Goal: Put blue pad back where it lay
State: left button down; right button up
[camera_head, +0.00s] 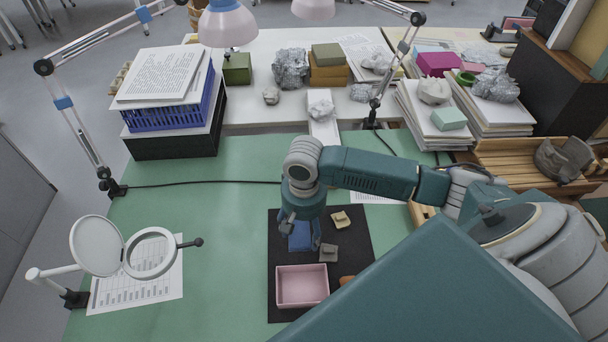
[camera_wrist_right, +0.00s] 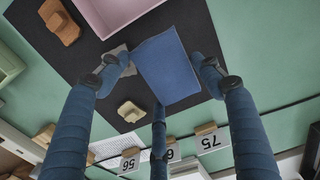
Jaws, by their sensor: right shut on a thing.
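The blue pad (camera_head: 300,238) is at the black mat (camera_head: 357,236) on the green table, under my right gripper (camera_head: 301,220). In the right wrist view the pad (camera_wrist_right: 167,66) sits between the fingers of my right gripper (camera_wrist_right: 163,78), which is shut on it. I cannot tell whether the pad touches the mat. My left gripper is not in view.
A pink tray (camera_head: 302,287) stands below the pad on the mat. A tan sherd (camera_head: 340,219), a grey sherd (camera_head: 328,252) and a partly hidden orange-brown piece (camera_head: 346,280) lie close by. A magnifier (camera_head: 151,253) stands left; the table between is clear.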

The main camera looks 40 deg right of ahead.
aim_at(304, 242)
notch_tip(304, 242, down, 3)
jog(key=shift+r, duration=0.1)
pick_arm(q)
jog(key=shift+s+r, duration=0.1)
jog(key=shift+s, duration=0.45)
pick_arm(e)
jog(key=shift+f, duration=1.85)
jog(key=shift+f, duration=0.1)
jog(key=o, duration=1.2)
jog(key=shift+c, duration=0.2)
